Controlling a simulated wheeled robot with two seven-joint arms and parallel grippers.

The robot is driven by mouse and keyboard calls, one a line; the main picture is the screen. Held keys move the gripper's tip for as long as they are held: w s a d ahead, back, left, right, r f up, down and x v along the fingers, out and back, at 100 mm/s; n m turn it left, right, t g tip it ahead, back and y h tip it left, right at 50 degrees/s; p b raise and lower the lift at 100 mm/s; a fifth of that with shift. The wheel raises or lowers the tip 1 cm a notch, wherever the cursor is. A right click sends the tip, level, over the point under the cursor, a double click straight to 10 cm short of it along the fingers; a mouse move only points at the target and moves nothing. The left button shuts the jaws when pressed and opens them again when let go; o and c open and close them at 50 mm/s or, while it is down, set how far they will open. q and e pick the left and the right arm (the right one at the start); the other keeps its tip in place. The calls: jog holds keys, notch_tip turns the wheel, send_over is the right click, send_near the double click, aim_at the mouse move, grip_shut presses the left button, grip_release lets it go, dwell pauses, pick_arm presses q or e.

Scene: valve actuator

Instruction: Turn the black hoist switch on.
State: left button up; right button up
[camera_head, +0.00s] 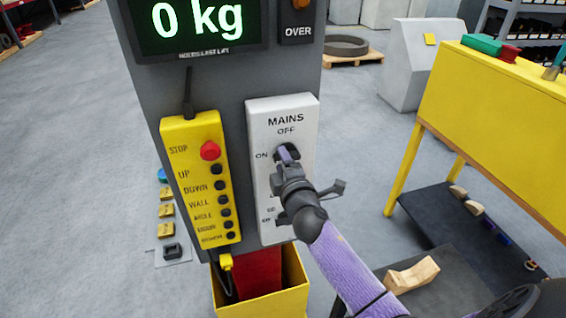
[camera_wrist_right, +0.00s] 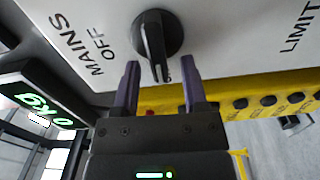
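The black hoist switch (camera_wrist_right: 155,35) is a rotary knob on the white MAINS panel (camera_head: 304,190), below the word OFF. Its handle's longer end points toward the yellow pendant side, where the ON label (camera_head: 261,155) shows in the head view. My right gripper (camera_wrist_right: 159,61) is open, with one purple finger on each side of that handle end. Gaps show between both fingers and the handle in the wrist view. In the head view my right gripper (camera_head: 287,153) covers most of the knob. My left gripper is not in view.
The yellow button pendant (camera_head: 200,190) hangs left of the panel. Above is the display (camera_head: 198,22) reading 0 kg. A yellow bin (camera_head: 293,290) stands below. A yellow workbench (camera_head: 490,110) is at the right. Open floor lies at the left.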

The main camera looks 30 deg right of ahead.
jog(key=v, duration=1)
